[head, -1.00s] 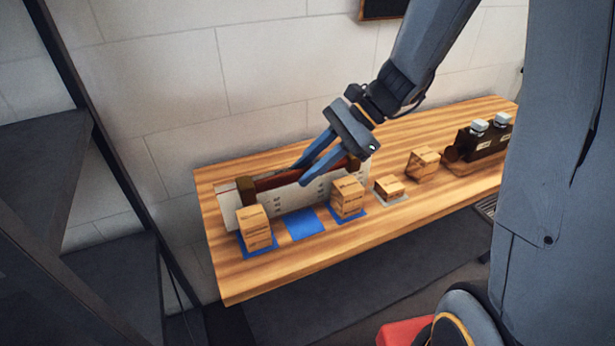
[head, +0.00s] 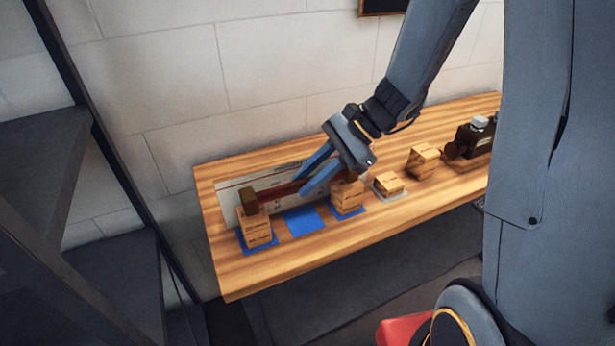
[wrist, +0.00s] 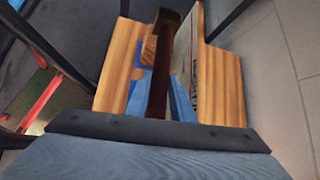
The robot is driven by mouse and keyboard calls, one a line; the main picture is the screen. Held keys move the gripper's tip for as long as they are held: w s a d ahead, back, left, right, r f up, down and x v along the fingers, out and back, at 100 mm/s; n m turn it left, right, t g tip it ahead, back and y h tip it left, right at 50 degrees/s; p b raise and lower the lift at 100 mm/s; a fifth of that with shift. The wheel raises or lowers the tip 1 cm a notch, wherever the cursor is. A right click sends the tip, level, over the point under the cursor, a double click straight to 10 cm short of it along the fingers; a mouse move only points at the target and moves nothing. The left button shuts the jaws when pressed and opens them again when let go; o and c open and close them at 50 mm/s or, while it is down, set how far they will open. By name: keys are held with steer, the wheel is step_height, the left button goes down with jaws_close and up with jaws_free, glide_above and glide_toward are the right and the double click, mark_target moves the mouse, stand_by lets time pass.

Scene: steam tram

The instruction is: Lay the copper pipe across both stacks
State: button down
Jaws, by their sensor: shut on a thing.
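The copper pipe (head: 281,191) is a reddish-brown bar with a dark brown block at its left end. My gripper (head: 299,186) is shut on it near its middle. The left stack (head: 256,231) and right stack (head: 347,199) are tan boxes on blue squares. The pipe's left end appears right at the top of the left stack, and its right end is near the top of the right stack, partly hidden by my gripper. I cannot tell whether it touches either. In the wrist view the pipe (wrist: 160,85) runs lengthwise between my fingers.
A bare blue square (head: 304,220) lies between the stacks. A pale printed panel (head: 232,187) is behind them. To the right are a small box on a grey square (head: 388,184), another box (head: 423,160) and a dark item with light caps (head: 474,138). The wall is close behind.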

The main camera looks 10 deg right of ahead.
steer(key=c, duration=1.5)
jaws_free()
steer(key=shift+c, duration=0.2)
steer(key=shift+r, duration=0.45)
steer(key=s+b+v, duration=0.1)
steer(key=b+v, duration=0.1)
steer(key=v, duration=1)
steer(key=s+d+f+n+t+h, duration=0.2)
steer(key=s+f+n+h, duration=0.5)
steer(key=n, duration=0.6)
step_height(320, 180, down, 4)
steer(key=shift+s+d+r+n+h, duration=0.2)
steer(key=shift+d+n+h, duration=0.25)
steer(key=shift+h, duration=0.65)
